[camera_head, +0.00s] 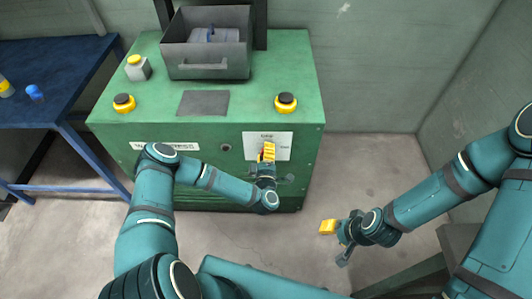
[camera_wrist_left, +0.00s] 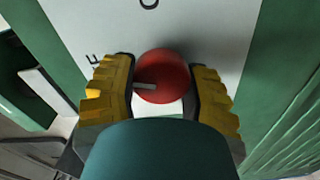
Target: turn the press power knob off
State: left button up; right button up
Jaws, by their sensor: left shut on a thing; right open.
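The red press power knob (camera_wrist_left: 163,76) is round with a pale pointer bar on its left part, and sits on a white label plate (camera_head: 281,146) on the press front. My left gripper (camera_wrist_left: 162,92) has its yellow-padded fingers on both sides of the knob, shut on it. In the head view the left gripper (camera_head: 267,153) covers most of the knob. The green press (camera_head: 190,115) stands against the wall. My right gripper (camera_head: 335,240) is open and empty, above the floor at the right of the press.
The press top carries a grey open box (camera_head: 207,68), two yellow-and-black buttons, one at left (camera_head: 124,103) and one at right (camera_head: 285,103), and a grey box with a yellow button (camera_head: 137,68). A blue table (camera_head: 60,65) is at left. The floor at right is clear.

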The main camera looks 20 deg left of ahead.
pick_arm(q)
jog(key=shift+n, duration=1.7)
jog(key=o, duration=1.2)
jog(key=shift+f, duration=0.1)
jog(key=v, duration=1.2)
